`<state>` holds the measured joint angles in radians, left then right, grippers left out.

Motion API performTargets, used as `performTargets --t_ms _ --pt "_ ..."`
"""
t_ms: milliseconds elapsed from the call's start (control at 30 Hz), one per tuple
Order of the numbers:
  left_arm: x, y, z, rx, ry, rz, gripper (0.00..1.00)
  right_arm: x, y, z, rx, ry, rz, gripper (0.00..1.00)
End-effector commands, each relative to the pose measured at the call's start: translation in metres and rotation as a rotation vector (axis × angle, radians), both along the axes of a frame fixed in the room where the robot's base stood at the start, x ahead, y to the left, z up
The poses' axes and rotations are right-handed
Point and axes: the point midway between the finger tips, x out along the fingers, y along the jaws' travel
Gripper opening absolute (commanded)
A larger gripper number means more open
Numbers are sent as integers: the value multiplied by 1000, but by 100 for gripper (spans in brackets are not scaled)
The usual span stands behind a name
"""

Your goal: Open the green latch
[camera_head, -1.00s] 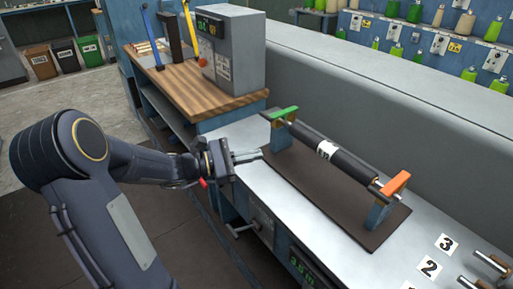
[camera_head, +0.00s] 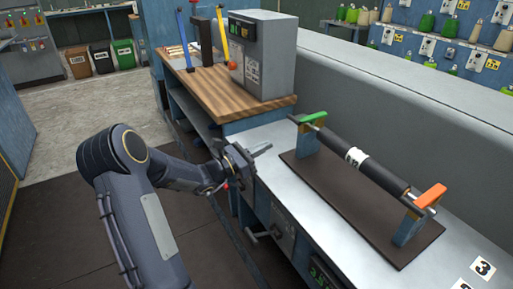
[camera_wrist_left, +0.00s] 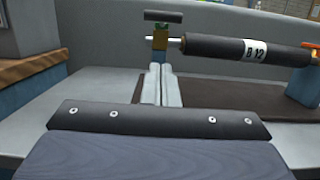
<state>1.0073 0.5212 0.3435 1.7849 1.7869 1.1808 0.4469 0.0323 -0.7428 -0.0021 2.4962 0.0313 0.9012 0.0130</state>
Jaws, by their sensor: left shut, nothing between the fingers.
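The green latch (camera_head: 312,117) caps the far-left post of a roller stand. It looks like a level bar across the post top, and looks dark in the left wrist view (camera_wrist_left: 163,16). A black roller (camera_head: 365,164) with a white label runs from this post to one with an orange latch (camera_head: 430,195). My left gripper (camera_head: 263,149) is shut and empty, left of and below the green latch, apart from it. In the left wrist view its closed fingers (camera_wrist_left: 160,72) point toward the green latch's post. My right gripper is not in view.
The stand sits on a dark mat (camera_head: 318,192) on the metal bench (camera_head: 268,170). A wooden-topped table (camera_head: 218,93) with a grey device (camera_head: 262,50) stands behind left. A grey wall (camera_head: 430,130) runs behind the stand. Room above the bench's near-left end is clear.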

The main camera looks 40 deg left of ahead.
Motion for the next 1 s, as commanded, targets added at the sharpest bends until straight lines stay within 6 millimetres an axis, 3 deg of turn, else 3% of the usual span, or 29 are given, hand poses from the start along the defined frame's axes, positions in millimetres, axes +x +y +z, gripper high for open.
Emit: performTargets --t_ms 200,300,567,1000 --pt "44 -20 10 0 -3 -5 0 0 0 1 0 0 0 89" --pt "54 -23 23 2 -3 -1 0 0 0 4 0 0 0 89" --pt "66 -28 42 1 -1 -1 0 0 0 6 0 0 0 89" --pt "67 -28 45 2 2 -1 0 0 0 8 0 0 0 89"
